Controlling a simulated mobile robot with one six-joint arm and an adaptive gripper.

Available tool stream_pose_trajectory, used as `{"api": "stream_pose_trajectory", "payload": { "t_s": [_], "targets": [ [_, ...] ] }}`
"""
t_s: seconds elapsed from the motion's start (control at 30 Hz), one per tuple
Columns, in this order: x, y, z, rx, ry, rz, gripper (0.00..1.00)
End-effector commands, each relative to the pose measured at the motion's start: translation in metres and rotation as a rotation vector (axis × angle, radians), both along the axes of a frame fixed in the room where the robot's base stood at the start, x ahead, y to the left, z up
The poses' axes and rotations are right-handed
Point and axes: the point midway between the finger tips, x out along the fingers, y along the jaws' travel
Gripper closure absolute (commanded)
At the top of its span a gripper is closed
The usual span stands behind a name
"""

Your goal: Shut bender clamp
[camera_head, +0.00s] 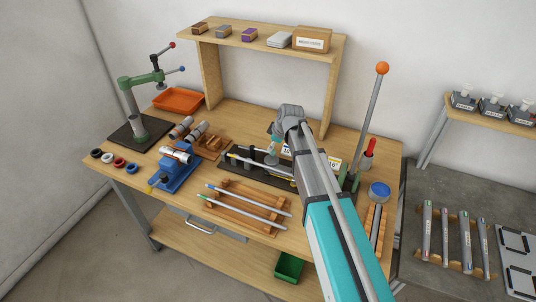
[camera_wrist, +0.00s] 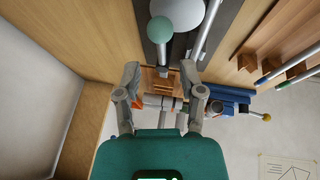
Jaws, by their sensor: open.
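The bender stands on a dark base plate (camera_head: 232,158) in the middle of the bench, with a tall lever topped by an orange ball (camera_head: 382,68) at its right. My arm hides much of it in the head view. In the wrist view the dark plate (camera_wrist: 178,48) carries a green ball knob (camera_wrist: 160,29), a pale rounded part (camera_wrist: 190,10) and a silver rod (camera_wrist: 203,32). I cannot tell whether the clamp is open or shut. My gripper (camera_wrist: 160,72) is open and empty, its fingers spread on either side of the plate's end in the picture, with the knob ahead.
A blue vise-like tool (camera_head: 175,172) and a green press (camera_head: 138,100) stand left on the bench. A wooden rack (camera_head: 245,208) with rods lies in front. An orange tray (camera_head: 178,100) and a shelf (camera_head: 260,38) with boxes are behind. A red-handled tool (camera_head: 368,155) stands right.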

Motion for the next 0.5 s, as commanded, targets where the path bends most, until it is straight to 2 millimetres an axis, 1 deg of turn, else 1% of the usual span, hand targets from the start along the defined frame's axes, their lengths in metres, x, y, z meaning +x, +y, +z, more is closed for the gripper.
{"api": "stream_pose_trajectory", "payload": {
  "t_s": [0.03, 0.3, 0.5],
  "targets": [
    [0.002, 0.002, -0.008, 0.000, 0.000, 0.000, 0.49],
    [0.009, 0.009, -0.029, 0.000, 0.000, 0.001, 0.49],
    [0.012, 0.014, -0.040, 0.000, 0.000, 0.000, 0.49]
  ]
}}
